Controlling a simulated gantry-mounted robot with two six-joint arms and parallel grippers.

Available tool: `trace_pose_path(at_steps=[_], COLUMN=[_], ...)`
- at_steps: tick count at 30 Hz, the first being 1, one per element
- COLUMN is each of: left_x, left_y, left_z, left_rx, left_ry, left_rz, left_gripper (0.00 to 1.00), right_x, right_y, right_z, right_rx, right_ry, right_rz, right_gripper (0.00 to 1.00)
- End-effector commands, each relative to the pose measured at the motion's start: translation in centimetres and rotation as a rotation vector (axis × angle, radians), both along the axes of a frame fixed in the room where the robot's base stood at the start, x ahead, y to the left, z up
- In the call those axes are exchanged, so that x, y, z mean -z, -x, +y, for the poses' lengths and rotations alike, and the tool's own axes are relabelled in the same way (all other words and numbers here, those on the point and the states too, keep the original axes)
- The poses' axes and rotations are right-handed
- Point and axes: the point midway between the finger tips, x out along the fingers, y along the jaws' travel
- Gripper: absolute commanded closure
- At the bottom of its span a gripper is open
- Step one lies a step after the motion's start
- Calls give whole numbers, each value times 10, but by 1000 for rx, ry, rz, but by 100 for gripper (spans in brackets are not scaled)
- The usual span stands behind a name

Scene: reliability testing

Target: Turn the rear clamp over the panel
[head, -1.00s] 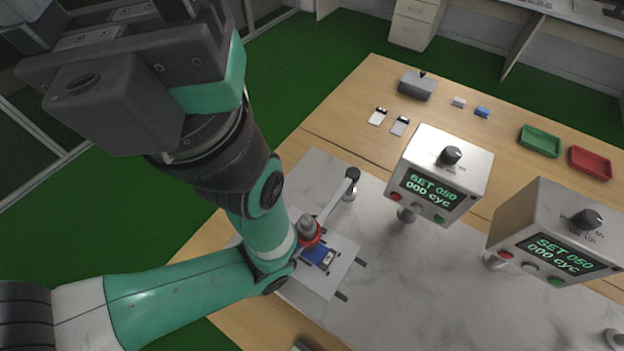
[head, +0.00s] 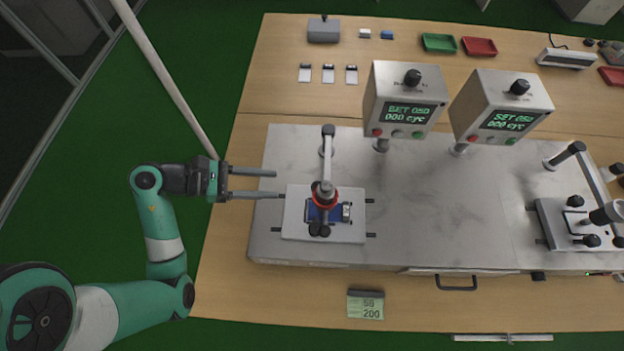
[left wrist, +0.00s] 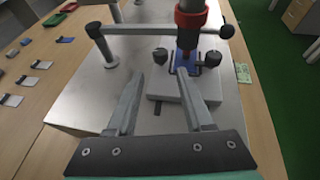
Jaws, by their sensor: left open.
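The left fixture has a pale plate (head: 290,222) with a blue panel (head: 340,212) on it. The rear clamp's black knob (left wrist: 160,55) shows left of the panel in the left wrist view; in the head view, the test head partly hides that area. The front clamp's black knob (head: 314,229) is at the panel's front side and also shows in the left wrist view (left wrist: 212,58). A test head with a red ring (head: 325,197) stands over the panel. My left gripper (head: 280,184) is open and empty at the plate's left edge, fingers pointing right. The rear knob is ahead of its fingertips.
A swing arm (head: 327,165) with a post rises behind the panel. Two control boxes (head: 404,100) (head: 500,107) stand right of it. A second fixture (head: 550,222) is at the far right. A green label card (head: 365,306) lies in front.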

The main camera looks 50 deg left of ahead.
Motion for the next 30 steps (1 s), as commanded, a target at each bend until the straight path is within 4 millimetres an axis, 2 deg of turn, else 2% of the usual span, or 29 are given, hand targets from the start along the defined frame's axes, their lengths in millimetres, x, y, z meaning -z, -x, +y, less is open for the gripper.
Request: trace_pose_path(at_steps=[5,15,19,24,30], left_x=[6,34,41,44,44], left_y=[-10,-67,-83,-93,-93], left_z=[-6,-42,-51,-56,-56], left_rx=[5,11,7,3,3], left_ry=[0,-2,-1,-2,-2], left_rz=[0,-1,-2,-2,-2], left_gripper=[48,48,48,48,48], right_x=[4,21,26,27,27], right_y=[0,0,0,0,0], right_z=[0,0,0,0,0], right_rx=[-1,-1,-1,-1,-1], right_ry=[0,0,0,0,0], right_rz=[0,0,0,0,0], right_gripper=[50,50,50,50,50])
